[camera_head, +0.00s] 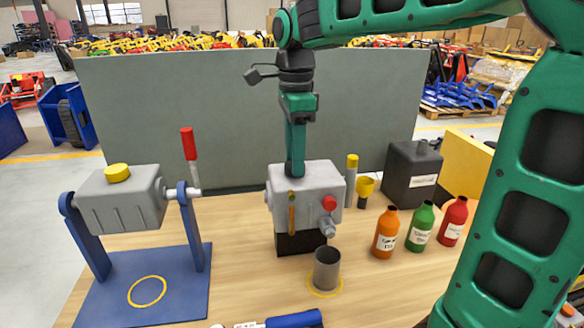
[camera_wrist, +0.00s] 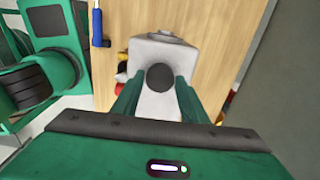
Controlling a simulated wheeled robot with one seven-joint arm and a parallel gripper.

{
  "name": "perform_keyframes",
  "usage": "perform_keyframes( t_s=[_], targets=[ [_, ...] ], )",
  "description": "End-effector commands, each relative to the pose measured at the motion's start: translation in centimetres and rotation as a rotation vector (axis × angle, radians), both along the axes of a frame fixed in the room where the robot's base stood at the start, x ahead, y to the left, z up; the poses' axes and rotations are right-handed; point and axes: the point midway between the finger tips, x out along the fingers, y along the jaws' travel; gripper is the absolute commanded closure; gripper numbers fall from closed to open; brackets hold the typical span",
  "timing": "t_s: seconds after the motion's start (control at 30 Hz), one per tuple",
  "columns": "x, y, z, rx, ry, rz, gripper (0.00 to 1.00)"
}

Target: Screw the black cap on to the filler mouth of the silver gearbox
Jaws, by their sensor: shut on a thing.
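The silver gearbox (camera_head: 310,186) stands on the table in the middle of the head view, with a red knob and a yellow sight strip on its front. My gripper (camera_head: 295,170) points straight down at its top. In the wrist view my gripper (camera_wrist: 158,88) is shut on the round black cap (camera_wrist: 160,77), which lies between the two green fingers over the grey gearbox body (camera_wrist: 153,104). The cap is hidden behind the fingers in the head view. The filler mouth is hidden under the cap, so I cannot tell whether the thread has caught.
A grey box with a yellow cap (camera_head: 118,172) hangs on a blue stand (camera_head: 185,290) at the left. A metal cup (camera_head: 327,268) stands in front of the gearbox. Orange (camera_head: 385,235), green (camera_head: 420,228) and red (camera_head: 453,222) bottles and a black canister (camera_head: 410,176) stand right.

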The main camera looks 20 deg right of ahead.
Motion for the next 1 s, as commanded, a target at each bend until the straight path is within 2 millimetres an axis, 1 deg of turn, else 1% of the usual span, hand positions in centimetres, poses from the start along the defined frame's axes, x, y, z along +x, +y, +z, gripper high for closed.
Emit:
perform_keyframes(
  t_s=[0.33, 0.43, 1.0],
  targets=[
    [0.06, 0.0, 0.06, 0.001, -0.002, -0.026, 0.79],
    [0.05, 0.01, 0.06, 0.001, -0.002, -0.075, 0.79],
    [0.08, -0.01, 0.08, 0.001, -0.004, -0.724, 0.79]
  ],
)
